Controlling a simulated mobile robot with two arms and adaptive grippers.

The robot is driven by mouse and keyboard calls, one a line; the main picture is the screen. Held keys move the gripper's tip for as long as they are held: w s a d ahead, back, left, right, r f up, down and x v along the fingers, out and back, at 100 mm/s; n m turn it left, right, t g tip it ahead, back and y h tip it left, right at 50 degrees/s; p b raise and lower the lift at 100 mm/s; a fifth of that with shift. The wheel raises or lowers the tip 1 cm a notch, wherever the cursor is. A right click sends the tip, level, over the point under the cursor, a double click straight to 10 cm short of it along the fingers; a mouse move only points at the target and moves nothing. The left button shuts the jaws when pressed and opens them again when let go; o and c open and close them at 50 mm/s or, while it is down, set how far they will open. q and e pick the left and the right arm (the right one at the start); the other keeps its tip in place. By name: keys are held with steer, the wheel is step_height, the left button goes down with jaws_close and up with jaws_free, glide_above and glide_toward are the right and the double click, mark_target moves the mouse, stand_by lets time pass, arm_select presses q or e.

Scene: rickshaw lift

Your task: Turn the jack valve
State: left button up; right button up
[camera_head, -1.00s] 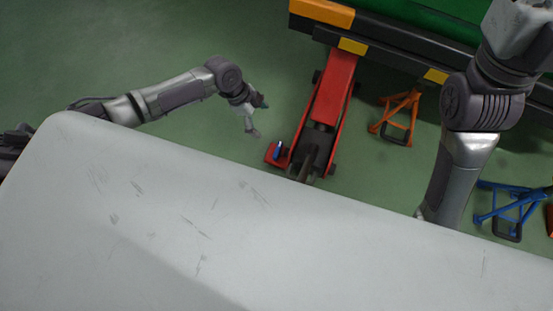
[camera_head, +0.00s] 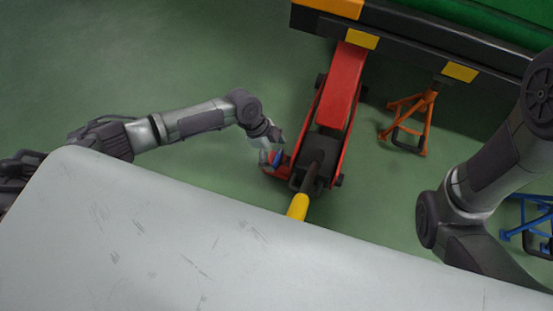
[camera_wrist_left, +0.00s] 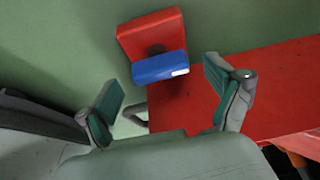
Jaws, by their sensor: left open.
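A red floor jack (camera_head: 342,85) stands on the green floor with its front end under a dark-edged vehicle frame. Its blue valve (camera_head: 277,157) sits on a red plate at the jack's rear left corner. In the left wrist view the blue valve (camera_wrist_left: 160,67) is a short bar on a dark stem, ahead of the fingers and in line with the gap. My left gripper (camera_head: 271,147) is open at the valve and partly hides it. The wrist view shows both fingers (camera_wrist_left: 163,77) apart with nothing held. My right arm is in view, but its gripper is not.
The jack's yellow-ended handle (camera_head: 298,207) points back from the jack. An orange jack stand (camera_head: 410,120) stands to the right, with a blue stand (camera_head: 530,222) farther right. The vehicle frame (camera_head: 400,55) spans the top right. The floor left of the jack is clear.

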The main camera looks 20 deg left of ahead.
arm_select(q)
steer(key=shift+d+f, duration=0.25)
steer(key=shift+f, duration=0.35)
